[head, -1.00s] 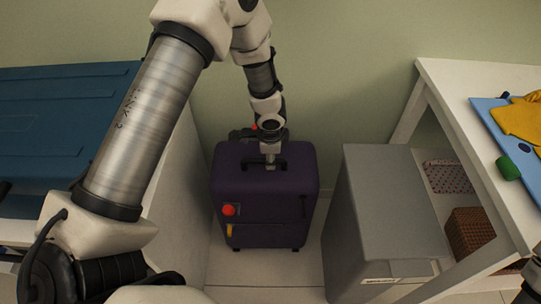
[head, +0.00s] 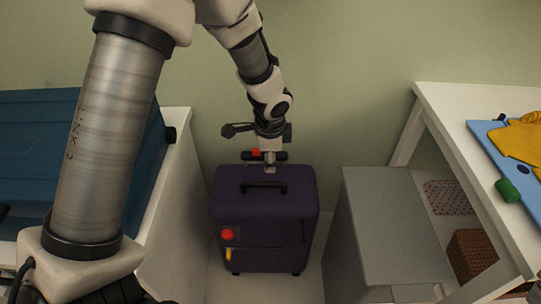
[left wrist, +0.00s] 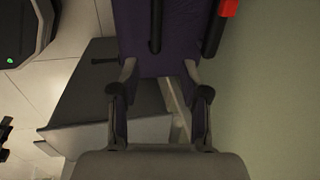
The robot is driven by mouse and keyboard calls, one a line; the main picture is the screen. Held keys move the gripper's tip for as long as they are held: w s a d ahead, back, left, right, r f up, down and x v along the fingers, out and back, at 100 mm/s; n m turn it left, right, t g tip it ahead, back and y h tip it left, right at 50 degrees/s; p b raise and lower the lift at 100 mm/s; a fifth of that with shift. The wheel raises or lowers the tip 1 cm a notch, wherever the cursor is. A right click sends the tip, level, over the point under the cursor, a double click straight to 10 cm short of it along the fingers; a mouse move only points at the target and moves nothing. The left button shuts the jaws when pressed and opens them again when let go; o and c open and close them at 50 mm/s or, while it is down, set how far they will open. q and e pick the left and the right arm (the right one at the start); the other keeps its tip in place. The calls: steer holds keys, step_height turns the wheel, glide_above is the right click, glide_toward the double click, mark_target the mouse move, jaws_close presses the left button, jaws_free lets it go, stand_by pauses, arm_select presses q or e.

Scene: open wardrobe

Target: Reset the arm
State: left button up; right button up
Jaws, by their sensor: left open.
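My left arm comes in from the left in the head view, and its gripper (head: 269,165) is above the back of a purple suitcase (head: 264,218). The left wrist view shows the two fingers (left wrist: 160,95) spread apart with nothing between them. The suitcase (left wrist: 160,42) lies beyond the fingertips in that view, with its dark handle apart from the fingers. The suitcase stands upright on the floor with its top handle (head: 264,185) free. My right gripper does not show in these frames.
A grey box (head: 392,225) stands right of the suitcase, beside a white table (head: 440,100) bearing a blue board (head: 500,150) with yellow cloth. A blue case (head: 40,145) lies on a white surface at left. The wall is close behind the suitcase.

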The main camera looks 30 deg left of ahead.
arm_select(q)
steer(key=s+d+f+n+g+h, duration=0.1)
steer(key=s+d+f+n+g, duration=0.2)
steer(key=s+f, duration=1.05)
steer(key=s+d+f+n+g+h, duration=0.15)
steer(key=s+f+n, duration=0.45)
steer(key=s+f, duration=0.7)
step_height(320, 180, up, 3)
steer(key=w+n+t+y, duration=0.1)
steer(key=n+t, duration=0.2)
step_height(320, 180, up, 16)
steer(key=p, duration=1.5)
steer(key=shift+p, duration=0.35)
steer(key=shift+s, duration=0.15)
